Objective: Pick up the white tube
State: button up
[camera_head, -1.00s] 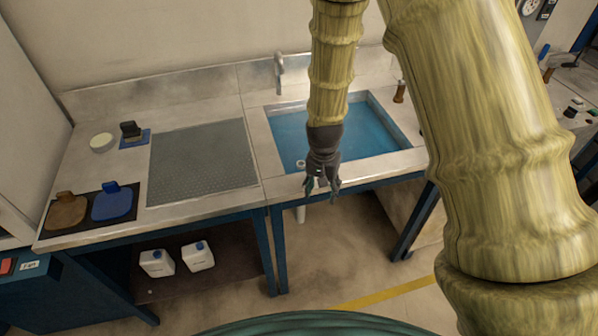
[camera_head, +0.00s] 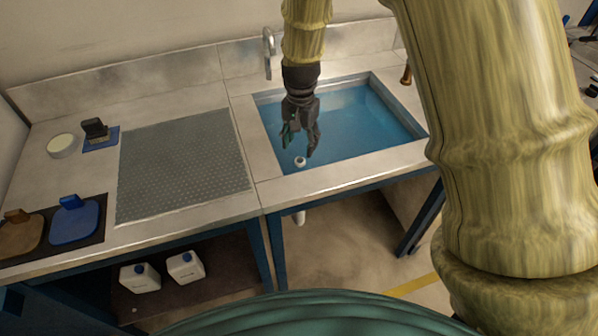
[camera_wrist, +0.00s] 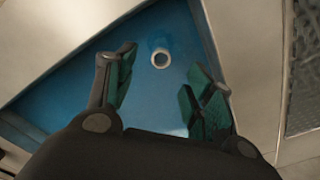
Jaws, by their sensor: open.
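The white tube (camera_head: 300,162) shows as a short white ring in the near left part of the blue sink basin (camera_head: 352,128). In the wrist view the white tube (camera_wrist: 160,58) is seen end-on with a dark hole, beyond the fingertips and roughly midway between them. My gripper (camera_head: 300,146) is over the basin, pointing down, just above the tube in the head view. In the wrist view my gripper (camera_wrist: 164,80) has its green-padded fingers spread wide with nothing between them. I cannot tell the exact height gap to the tube.
The steel counter rim (camera_head: 345,181) borders the sink, and a faucet (camera_head: 268,50) stands behind it. A perforated drain plate (camera_head: 184,163) lies to the left. A brown-handled item (camera_head: 406,75) stands at the back right. White jugs (camera_head: 185,267) sit on the shelf below.

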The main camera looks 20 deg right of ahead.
aim_at(300, 160)
jog(key=f, duration=0.4)
jog(key=shift+w+a+f+p, duration=0.1)
jog(key=shift+w+p, duration=0.1)
jog(key=shift+p, duration=0.1)
jog(key=shift+s+f, duration=0.15)
jog(key=shift+f, duration=0.2)
jog(key=shift+w+d+f+p, duration=0.15)
jog(key=shift+f+p, duration=0.25)
jog(key=shift+f, duration=0.25)
jog(key=shift+w+d+f+p, duration=0.15)
jog(key=shift+f+p, duration=0.2)
jog(key=shift+f, duration=0.3)
jog(key=shift+w+f, duration=0.1)
jog(key=shift+f, duration=1.2)
grip_shut()
